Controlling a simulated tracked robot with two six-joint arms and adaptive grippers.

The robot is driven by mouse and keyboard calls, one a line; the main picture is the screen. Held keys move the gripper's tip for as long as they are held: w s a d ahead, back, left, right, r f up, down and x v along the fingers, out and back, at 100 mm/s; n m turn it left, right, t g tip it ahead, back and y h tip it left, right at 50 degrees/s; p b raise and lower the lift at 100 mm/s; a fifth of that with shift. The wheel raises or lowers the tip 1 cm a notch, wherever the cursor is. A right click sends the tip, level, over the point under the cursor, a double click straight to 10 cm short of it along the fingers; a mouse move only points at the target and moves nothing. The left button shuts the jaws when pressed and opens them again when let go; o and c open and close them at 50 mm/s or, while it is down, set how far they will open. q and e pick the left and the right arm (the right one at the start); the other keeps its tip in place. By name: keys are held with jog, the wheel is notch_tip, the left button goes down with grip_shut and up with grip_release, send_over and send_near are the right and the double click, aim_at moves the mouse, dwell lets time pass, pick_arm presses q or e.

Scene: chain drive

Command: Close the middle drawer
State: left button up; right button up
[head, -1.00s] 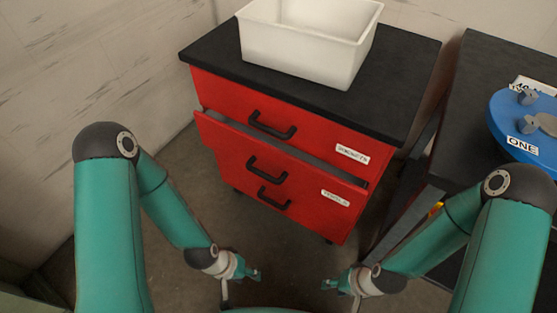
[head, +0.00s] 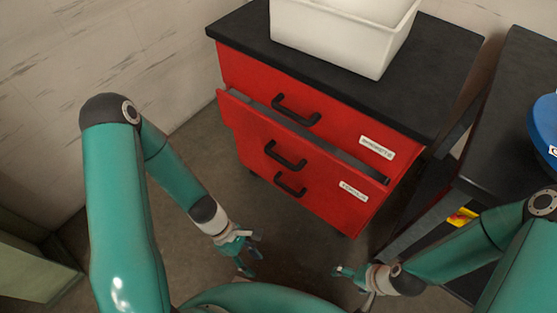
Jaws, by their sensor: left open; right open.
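The red drawer cabinet (head: 232,66) stands ahead with a black top. Its middle drawer (head: 318,180) is pulled out a little, with a dark gap showing above its front. The middle drawer has a black handle (head: 286,156). The top drawer (head: 335,118) and the bottom drawer, with its own handle (head: 290,185), look shut. My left gripper (head: 251,256) is open and empty, low in front of the cabinet and apart from it. My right gripper (head: 345,280) is open and empty, also low and apart from the drawers.
A white bin (head: 335,42) sits on the cabinet top. A dark table (head: 510,130) with a blue disc (head: 545,125) stands close on the right. A yellow item (head: 463,217) shows under it. A pale wall is at left. Floor between my grippers and the cabinet is clear.

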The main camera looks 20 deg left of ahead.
pick_arm(q)
jog(key=w+a+r+n+t+h, duration=0.1)
jog(key=w+r+n+t+h, duration=0.15)
jog(key=n, duration=0.35)
jog(key=w+r+n+t+h, duration=0.1)
jog(key=w+n+t+h, duration=0.1)
jog(key=w+n, duration=0.35)
jog(key=n+t+b, duration=0.2)
jog(key=n+t, duration=0.8)
jog(key=n, duration=0.6)
send_near(280, 160)
jog(key=shift+y, duration=0.25)
jog(key=x, duration=0.3)
jog(key=b+x, duration=0.1)
jog(key=x, duration=0.6)
jog(key=shift+w+f+b, duration=0.3)
jog(key=shift+w, duration=0.1)
grip_shut()
